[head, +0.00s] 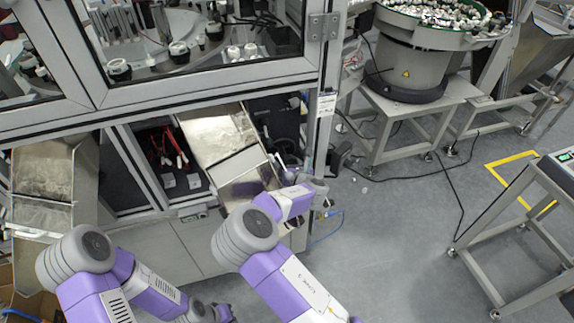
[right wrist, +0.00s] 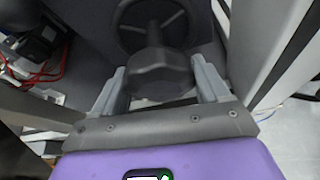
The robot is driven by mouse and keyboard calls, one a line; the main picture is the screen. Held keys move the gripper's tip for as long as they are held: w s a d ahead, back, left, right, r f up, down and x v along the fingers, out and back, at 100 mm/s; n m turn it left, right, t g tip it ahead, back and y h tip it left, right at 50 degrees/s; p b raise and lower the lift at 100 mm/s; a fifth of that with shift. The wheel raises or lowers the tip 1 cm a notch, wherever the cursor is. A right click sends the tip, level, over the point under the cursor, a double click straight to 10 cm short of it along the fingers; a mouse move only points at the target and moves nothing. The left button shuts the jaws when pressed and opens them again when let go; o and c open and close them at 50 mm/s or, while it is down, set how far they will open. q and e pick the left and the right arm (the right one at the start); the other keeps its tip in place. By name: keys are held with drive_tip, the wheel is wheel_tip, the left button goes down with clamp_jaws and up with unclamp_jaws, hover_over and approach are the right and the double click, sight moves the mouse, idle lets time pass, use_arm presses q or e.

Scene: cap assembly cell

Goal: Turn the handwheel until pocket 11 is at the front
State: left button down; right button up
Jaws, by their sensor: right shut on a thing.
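In the right wrist view, a dark grey faceted knob (right wrist: 158,68) sits between the two pale fingers of my right gripper (right wrist: 161,84), which is shut on it. Behind the knob is a round black handwheel disc (right wrist: 150,18), partly cut off by the top edge. In the head view, my right gripper (head: 286,168) reaches into the machine's lower opening beside a metal chute, and the handwheel is hard to make out there. The rotary table (head: 178,62) with its pockets shows partly behind the window; no pocket number is readable.
A sloped metal chute (head: 218,135) is just left of my right gripper. A frame post (head: 319,135) stands close on its right. Red cables (head: 165,147) lie in the cabinet. A bowl feeder (head: 415,60) stands at back right; the floor in front of it is mostly clear.

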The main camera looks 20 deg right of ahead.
drive_tip(key=shift+r, duration=0.1)
drive_tip(key=o, duration=1)
